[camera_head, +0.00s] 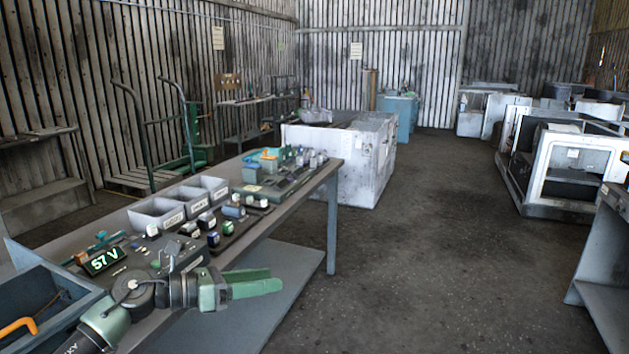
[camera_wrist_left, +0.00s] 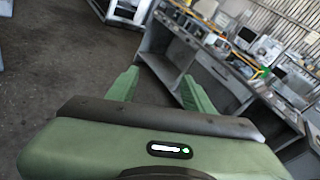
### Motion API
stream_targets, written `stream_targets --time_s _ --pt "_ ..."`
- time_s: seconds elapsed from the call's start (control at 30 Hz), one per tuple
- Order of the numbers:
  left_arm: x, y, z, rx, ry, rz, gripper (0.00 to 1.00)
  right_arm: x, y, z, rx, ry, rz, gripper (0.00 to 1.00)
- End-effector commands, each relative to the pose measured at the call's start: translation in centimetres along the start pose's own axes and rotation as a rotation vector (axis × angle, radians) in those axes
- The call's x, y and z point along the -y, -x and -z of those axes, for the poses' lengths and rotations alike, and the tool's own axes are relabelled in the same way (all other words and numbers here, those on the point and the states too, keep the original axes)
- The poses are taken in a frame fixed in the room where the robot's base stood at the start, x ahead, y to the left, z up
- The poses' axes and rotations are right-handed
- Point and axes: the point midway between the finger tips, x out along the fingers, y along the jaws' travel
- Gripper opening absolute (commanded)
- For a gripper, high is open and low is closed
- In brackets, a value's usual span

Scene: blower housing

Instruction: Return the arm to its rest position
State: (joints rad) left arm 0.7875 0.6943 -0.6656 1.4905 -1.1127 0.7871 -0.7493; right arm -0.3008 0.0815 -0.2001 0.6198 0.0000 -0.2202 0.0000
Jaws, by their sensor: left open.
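My left arm reaches in from the lower left in the head view. Its green left gripper (camera_head: 268,281) points to the right beside the near edge of the workbench (camera_head: 290,212), over the lower shelf as seen. In the left wrist view the two green fingers of the gripper (camera_wrist_left: 158,76) are spread apart with nothing between them. My right gripper is in neither view.
The bench carries grey bins (camera_head: 172,214), a meter reading "57 V" (camera_head: 104,261) and several small parts. A blue-grey toolbox (camera_head: 60,304) with an orange handle stands at lower left. White housings (camera_head: 585,160) stand at right. The middle floor (camera_head: 440,240) is clear.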

Motion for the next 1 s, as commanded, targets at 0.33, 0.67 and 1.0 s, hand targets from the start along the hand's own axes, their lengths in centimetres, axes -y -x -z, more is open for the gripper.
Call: stream_targets --time_s 0.33,0.67,1.0 --pt "1.1 2.0 1.1 0.827 1.069 -0.131 0.51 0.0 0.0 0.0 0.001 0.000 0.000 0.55" --pt "2.0 12.1 21.4 1.328 2.136 -0.634 0.51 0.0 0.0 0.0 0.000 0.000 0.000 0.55" --pt "11.5 17.3 33.8 -1.421 -2.505 1.076 0.51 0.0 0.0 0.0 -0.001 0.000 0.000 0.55"
